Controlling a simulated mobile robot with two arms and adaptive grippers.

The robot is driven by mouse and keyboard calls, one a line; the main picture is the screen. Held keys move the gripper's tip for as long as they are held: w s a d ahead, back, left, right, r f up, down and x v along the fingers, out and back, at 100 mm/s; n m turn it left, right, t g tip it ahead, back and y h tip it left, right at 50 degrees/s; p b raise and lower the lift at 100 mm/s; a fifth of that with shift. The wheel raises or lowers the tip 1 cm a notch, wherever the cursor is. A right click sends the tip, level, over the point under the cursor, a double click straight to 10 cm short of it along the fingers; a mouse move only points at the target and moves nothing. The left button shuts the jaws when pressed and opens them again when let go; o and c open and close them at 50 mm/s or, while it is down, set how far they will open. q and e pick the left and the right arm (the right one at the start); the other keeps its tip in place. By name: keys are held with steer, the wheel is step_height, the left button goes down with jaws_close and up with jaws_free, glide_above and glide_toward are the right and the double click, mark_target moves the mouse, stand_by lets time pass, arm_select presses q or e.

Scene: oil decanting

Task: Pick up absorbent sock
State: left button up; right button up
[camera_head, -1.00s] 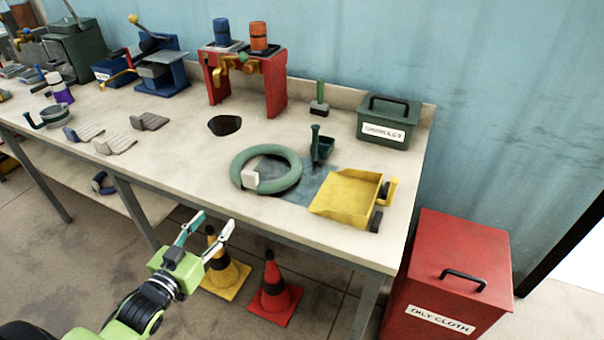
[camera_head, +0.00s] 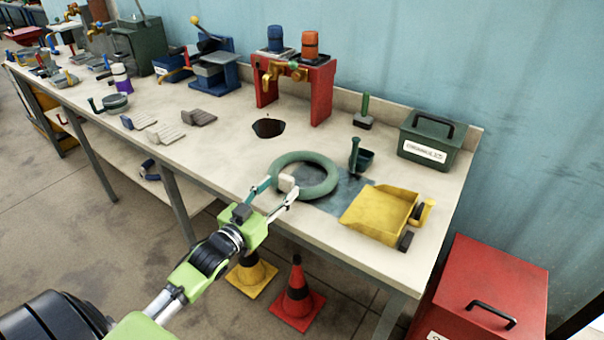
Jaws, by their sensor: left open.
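The absorbent sock appears to be the green ring (camera_head: 316,160) with a pale block-like tag (camera_head: 287,183) on its near left side. It lies on the bench (camera_head: 220,150), partly over a dark wet patch. My left gripper (camera_head: 278,190) is open at the bench's front edge, its fingertips at the ring's near left side. The pale tag shows between the fingertips. I cannot tell whether the fingers touch the ring or are still above it. My right gripper is not in view.
Two cones (camera_head: 297,298) stand below the bench, a red bin (camera_head: 485,290) to the right.

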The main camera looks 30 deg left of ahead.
mark_target(284, 183)
arm_select(q)
steer(key=w, duration=0.4)
steer(key=shift+w+d, duration=0.1)
steer(key=shift+w, duration=0.1)
steer(key=shift+s, duration=0.1)
steer(key=shift+c, duration=0.4)
steer(key=c, duration=1.2)
